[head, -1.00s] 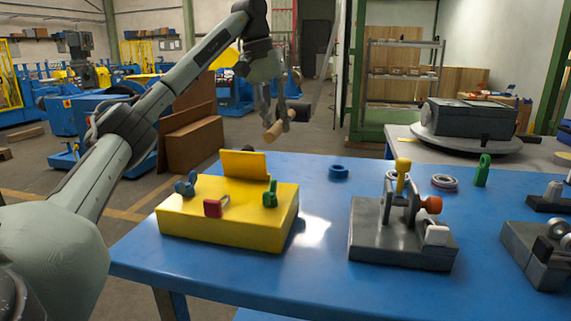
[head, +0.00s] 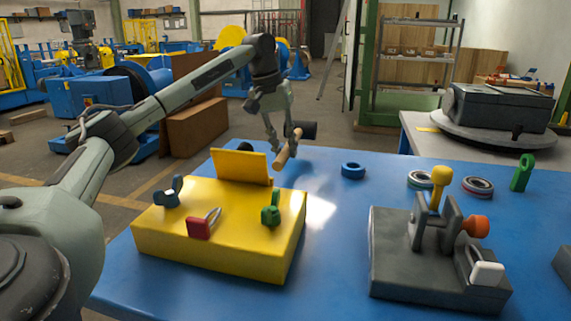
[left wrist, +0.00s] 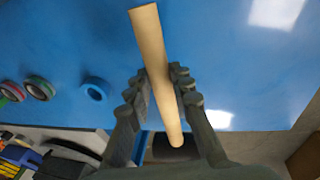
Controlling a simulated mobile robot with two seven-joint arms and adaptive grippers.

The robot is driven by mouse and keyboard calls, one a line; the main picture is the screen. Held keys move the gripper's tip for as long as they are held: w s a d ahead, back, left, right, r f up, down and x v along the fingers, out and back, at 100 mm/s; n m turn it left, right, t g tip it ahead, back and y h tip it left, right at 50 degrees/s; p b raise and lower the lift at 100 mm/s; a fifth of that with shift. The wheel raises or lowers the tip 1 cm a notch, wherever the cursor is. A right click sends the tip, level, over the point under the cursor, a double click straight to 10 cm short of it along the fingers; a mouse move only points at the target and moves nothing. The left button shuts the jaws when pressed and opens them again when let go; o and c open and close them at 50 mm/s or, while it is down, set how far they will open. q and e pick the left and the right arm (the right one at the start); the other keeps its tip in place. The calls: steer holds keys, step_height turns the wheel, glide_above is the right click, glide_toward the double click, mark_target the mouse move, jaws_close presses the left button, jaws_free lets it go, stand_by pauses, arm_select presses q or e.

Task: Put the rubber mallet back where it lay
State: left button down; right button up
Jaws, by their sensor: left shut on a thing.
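The rubber mallet has a pale wooden handle (head: 286,155) and a dark head (head: 306,129). My left gripper (head: 283,140) is shut on the handle and holds the mallet tilted above the far edge of the blue table. In the left wrist view the handle (left wrist: 151,50) runs between the two fingers (left wrist: 160,90), with the dark head (left wrist: 172,148) close to the palm. The handle hides no part of the fingertips fully. My right gripper is not in view.
A yellow block with clamps (head: 220,245) stands at the left of the blue table (head: 330,285). A grey fixture (head: 430,265) stands at the right. The middle is clear.

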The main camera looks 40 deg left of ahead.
mark_target(285, 177)
arm_select(q)
steer(key=shift+s+a+x, duration=0.1)
steer(key=shift+s+x, duration=0.1)
steer(key=shift+x, duration=0.85)
steer(key=shift+s+a+x, duration=0.1)
steer(key=shift+s+x, duration=0.15)
steer(key=shift+x, duration=0.85)
steer(key=c, duration=1.3)
jaws_free()
steer(key=shift+f, duration=0.2)
steer(key=shift+c, duration=0.2)
steer(key=shift+r, duration=0.1)
steer(key=v, duration=1.2)
